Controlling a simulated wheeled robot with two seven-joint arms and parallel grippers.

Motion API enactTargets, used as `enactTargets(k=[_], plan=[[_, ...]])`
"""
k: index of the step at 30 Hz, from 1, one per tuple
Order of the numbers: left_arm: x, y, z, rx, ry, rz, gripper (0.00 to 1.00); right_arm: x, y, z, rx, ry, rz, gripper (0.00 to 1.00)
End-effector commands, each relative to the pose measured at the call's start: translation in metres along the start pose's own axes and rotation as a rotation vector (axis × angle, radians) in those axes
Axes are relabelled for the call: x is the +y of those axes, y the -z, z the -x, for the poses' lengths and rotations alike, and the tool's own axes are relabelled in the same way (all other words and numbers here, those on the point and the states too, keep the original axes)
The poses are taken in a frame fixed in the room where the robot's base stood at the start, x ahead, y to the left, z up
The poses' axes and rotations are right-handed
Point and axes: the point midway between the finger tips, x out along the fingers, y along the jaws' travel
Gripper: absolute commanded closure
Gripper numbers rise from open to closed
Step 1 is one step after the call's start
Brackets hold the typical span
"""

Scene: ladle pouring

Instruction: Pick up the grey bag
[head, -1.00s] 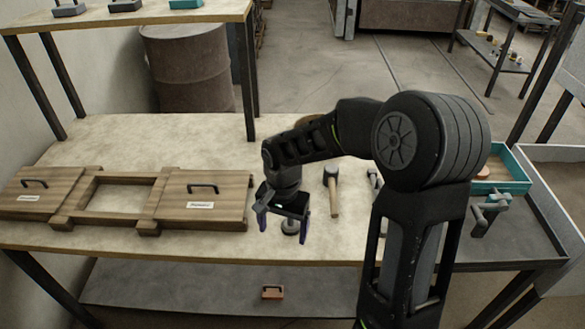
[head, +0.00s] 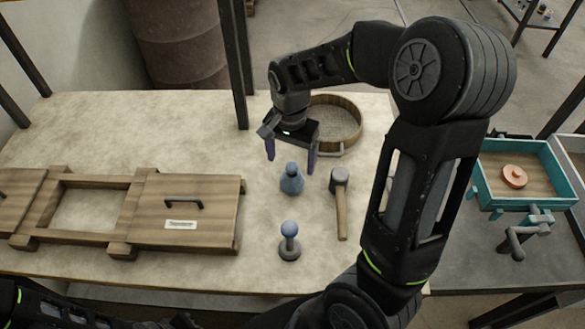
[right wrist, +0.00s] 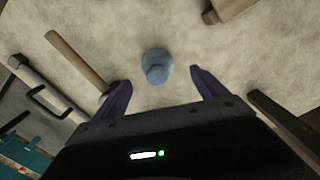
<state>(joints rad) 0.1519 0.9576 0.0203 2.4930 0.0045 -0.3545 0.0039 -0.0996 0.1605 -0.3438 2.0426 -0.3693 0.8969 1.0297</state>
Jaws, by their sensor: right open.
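The grey bag (head: 291,180), blue-grey with a tied neck, stands upright on the pale workbench (head: 90,135). My right gripper (head: 290,162) is open and empty, fingers pointing down, just behind and above the bag. In the right wrist view the bag (right wrist: 156,66) lies ahead of the gap between the open fingers (right wrist: 160,90), apart from both. My left gripper is not in view; only dark arm links of mine show along the bottom edge.
A mallet (head: 341,205) lies right of the bag, and a blue-knobbed tool (head: 289,242) stands in front. A round sieve (head: 345,121) is behind. Wooden frames (head: 190,215) lie left. A teal tray (head: 530,201) holds an orange disc (head: 514,176). Bench space left of the bag is clear.

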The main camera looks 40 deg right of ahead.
Motion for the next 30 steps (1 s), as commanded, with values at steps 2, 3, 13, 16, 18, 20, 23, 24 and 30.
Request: enactTargets(k=[2,3,13,16,18,20,23,24,30], plan=[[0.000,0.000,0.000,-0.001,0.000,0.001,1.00,0.000,0.000,0.000,0.000,0.000,0.000,0.17],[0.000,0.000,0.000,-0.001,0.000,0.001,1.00,0.000,0.000,0.000,0.000,0.000,0.000,0.17],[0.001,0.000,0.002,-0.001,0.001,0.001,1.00,0.001,-0.001,-0.022,-0.002,-0.003,0.000,0.17],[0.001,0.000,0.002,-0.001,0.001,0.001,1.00,0.000,0.000,-0.026,-0.001,0.000,0.000,0.17],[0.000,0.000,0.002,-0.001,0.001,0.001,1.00,0.000,0.000,-0.026,0.000,0.000,0.000,0.17],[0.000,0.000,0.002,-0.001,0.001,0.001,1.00,0.000,0.000,-0.026,0.000,0.000,0.000,0.17],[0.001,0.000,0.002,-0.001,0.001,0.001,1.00,0.000,0.000,-0.027,0.000,0.000,0.000,0.17],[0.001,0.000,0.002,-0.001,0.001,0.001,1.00,0.001,0.000,-0.028,0.000,-0.001,0.000,0.17],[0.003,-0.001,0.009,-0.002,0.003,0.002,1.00,0.004,-0.002,-0.048,-0.003,-0.005,-0.001,0.17]])
